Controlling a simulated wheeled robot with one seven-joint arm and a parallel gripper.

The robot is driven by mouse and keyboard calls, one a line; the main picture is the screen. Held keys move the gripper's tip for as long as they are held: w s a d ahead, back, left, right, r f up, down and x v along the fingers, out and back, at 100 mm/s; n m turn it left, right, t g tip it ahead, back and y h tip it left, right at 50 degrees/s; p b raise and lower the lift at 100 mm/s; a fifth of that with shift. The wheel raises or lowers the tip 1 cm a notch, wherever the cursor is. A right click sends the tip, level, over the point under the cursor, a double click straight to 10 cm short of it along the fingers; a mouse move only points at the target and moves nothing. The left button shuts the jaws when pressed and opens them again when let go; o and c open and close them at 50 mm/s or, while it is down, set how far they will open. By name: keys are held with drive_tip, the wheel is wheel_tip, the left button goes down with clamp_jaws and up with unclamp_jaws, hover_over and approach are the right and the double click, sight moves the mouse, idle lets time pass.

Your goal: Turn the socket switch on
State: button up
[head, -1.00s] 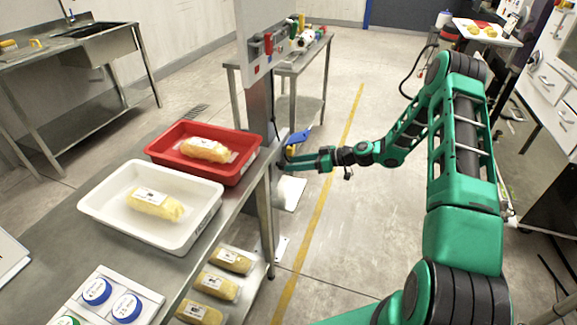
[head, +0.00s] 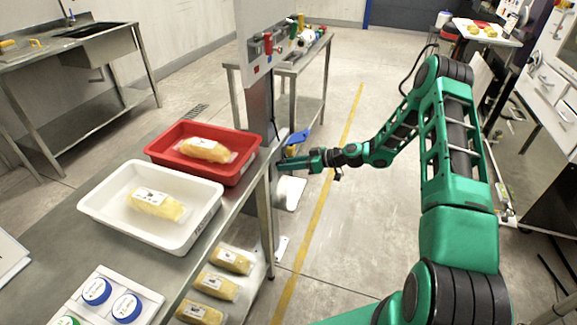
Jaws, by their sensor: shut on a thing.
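My green gripper (head: 285,166) reaches in from the right, low beside the grey metal post (head: 259,118), with its tips against the post's right side. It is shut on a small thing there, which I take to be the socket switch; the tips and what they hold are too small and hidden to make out. A blue piece (head: 300,136) with a yellow part (head: 291,150) under it, seemingly the socket fitting, sits on the post just above the gripper. The switch's position cannot be read.
A steel table (head: 222,222) with a red tray (head: 243,165) and a white tray (head: 208,224) of packed food stands left of the post. Another steel table (head: 318,47) is behind it.

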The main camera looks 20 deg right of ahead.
drive_tip(key=shift+w+d+f+m+g+y, duration=0.15)
drive_tip(key=shift+f+m+g+y, duration=0.2)
drive_tip(key=shift+m+y, duration=1.4)
drive_tip(key=shift+w+f+m+g+y, duration=0.15)
drive_tip(key=shift+m+g+y, duration=0.3)
drive_tip(key=shift+m, duration=2.55)
drive_tip(key=shift+w+d+f+m+g+y, duration=0.1)
drive_tip(key=shift+f+m+g+y, duration=0.25)
drive_tip(key=shift+m+y, duration=1.4)
drive_tip(key=shift+m+h, duration=0.65)
drive_tip(key=shift+m, duration=0.05)
drive_tip(key=o, duration=1)
drive_tip(key=shift+o, duration=0.2)
drive_tip(key=shift+r, duration=0.1)
drive_tip(key=v, duration=1)
drive_tip(key=shift+d+f, duration=0.2)
drive_tip(key=shift+d, duration=0.2)
